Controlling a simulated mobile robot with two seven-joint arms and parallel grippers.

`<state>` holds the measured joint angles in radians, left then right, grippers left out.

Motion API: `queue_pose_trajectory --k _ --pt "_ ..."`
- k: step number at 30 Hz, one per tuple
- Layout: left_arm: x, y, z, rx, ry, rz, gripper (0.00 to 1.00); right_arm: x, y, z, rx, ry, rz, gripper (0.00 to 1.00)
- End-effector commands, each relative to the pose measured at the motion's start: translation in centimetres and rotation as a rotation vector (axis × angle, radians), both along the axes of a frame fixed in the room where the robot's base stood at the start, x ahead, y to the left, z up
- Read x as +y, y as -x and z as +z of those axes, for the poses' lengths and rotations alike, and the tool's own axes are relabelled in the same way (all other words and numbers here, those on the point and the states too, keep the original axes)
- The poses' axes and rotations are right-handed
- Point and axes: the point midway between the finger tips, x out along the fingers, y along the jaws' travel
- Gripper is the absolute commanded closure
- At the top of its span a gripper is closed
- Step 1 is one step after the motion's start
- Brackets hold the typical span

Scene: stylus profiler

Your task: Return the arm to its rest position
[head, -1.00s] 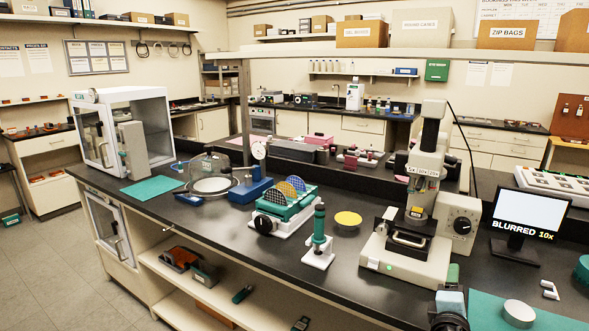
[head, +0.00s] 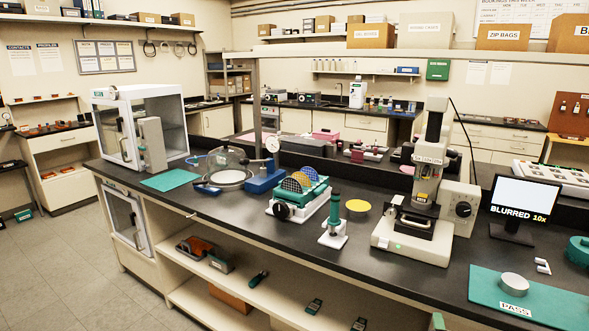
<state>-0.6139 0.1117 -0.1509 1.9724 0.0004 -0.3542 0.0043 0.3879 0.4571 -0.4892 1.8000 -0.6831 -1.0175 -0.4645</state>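Neither gripper is in the head view, so whether each is open or shut is hidden. The stylus profiler (head: 418,236) stands upright on the black bench at right of centre, with a cream base, a column and a side knob. Its monitor (head: 524,194) reads "BLURRED 10x". No arm of mine clearly shows near the bench. A small teal piece (head: 437,321) shows at the bottom edge; I cannot tell what it belongs to.
A teal mat (head: 545,310) marked PASS bears a grey puck (head: 514,284). A wafer cassette (head: 299,194), a green-handled tool (head: 334,220), a yellow disc (head: 358,206) and a glass cabinet (head: 138,125) stand on the bench. The front bench edge is free.

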Motion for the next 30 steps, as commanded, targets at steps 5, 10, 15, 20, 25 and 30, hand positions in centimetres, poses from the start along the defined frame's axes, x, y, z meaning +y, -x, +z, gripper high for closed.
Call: queue_pose_trajectory --k 5,10,15,20,25,30 --pt "0.0 -0.3 0.2 -0.007 0.0 -0.001 0.0 3.4 5.6 -7.8 0.114 -0.281 0.045 0.35" --pt "0.2 -0.2 0.2 -0.006 -0.005 -0.006 0.0 6.8 12.9 -14.1 0.21 -0.615 0.031 0.35" --pt "0.3 -0.2 0.2 -0.007 -0.008 -0.009 0.0 9.4 20.7 -18.1 0.27 -0.943 -0.056 0.35" --pt "0.3 -0.2 0.3 -0.008 -0.008 -0.01 0.0 10.7 27.8 -20.1 0.284 -1.221 -0.19 0.35" --pt "0.3 -0.2 0.2 -0.007 -0.009 -0.01 0.0 10.9 32.9 -20.6 0.263 -1.416 -0.324 0.35" --pt "0.3 -0.2 0.2 -0.006 -0.009 -0.01 0.0 10.8 35.0 -20.6 0.243 -1.493 -0.385 0.35"
